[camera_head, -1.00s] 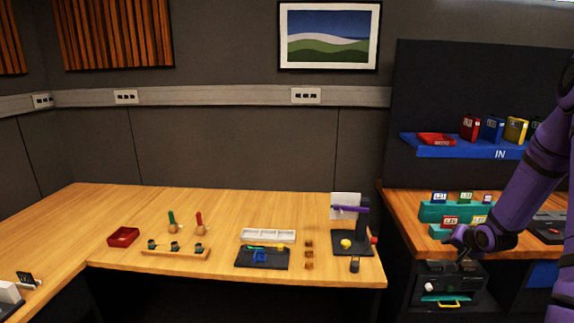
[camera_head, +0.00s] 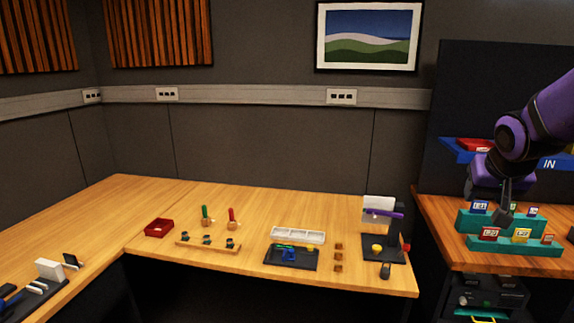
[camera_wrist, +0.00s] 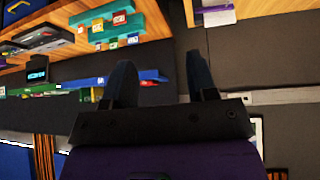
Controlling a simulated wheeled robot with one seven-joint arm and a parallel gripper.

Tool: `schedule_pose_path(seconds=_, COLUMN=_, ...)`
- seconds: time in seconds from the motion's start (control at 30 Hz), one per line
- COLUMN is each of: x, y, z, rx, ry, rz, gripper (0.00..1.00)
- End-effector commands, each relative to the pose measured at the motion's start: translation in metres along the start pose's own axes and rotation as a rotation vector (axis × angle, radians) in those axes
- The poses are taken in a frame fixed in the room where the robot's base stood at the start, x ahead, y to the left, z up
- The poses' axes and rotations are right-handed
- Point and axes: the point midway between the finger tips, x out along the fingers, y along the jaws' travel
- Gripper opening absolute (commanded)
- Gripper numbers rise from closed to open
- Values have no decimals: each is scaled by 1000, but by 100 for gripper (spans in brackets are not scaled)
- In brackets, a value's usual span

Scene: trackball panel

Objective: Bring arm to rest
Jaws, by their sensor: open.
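My purple arm (camera_head: 540,120) comes in from the right edge in the head view. My gripper (camera_head: 503,214) hangs pointing down in front of the teal stepped rack at the right bench. In the wrist view my gripper (camera_wrist: 160,78) shows two dark fingers spread apart with nothing between them. The teal rack (camera_head: 515,245) bears several small labelled cards; it also shows in the wrist view (camera_wrist: 122,30), apart from the fingers.
A blue shelf (camera_head: 460,155) marked IN is partly behind my arm. A dark device (camera_head: 490,295) sits under the right bench. The wooden desk (camera_head: 180,262) holds a red tray (camera_head: 159,228), a white tray (camera_head: 298,235) and a black stand (camera_head: 385,248). Open floor lies in front.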

Motion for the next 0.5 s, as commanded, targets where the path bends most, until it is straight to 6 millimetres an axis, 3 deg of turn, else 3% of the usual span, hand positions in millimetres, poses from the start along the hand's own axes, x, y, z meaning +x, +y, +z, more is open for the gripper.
schedule_pose_path(seconds=0.03, x=-19, y=-7, z=7, rx=-22, ry=-1, rz=-9, gripper=52)
schedule_pose_path(seconds=0.2, x=-70, y=-22, z=41, rx=-89, ry=-35, rz=-43, gripper=52)
schedule_pose_path(seconds=0.5, x=-144, y=-36, z=112, rx=-222, ry=-101, rz=-150, gripper=52)
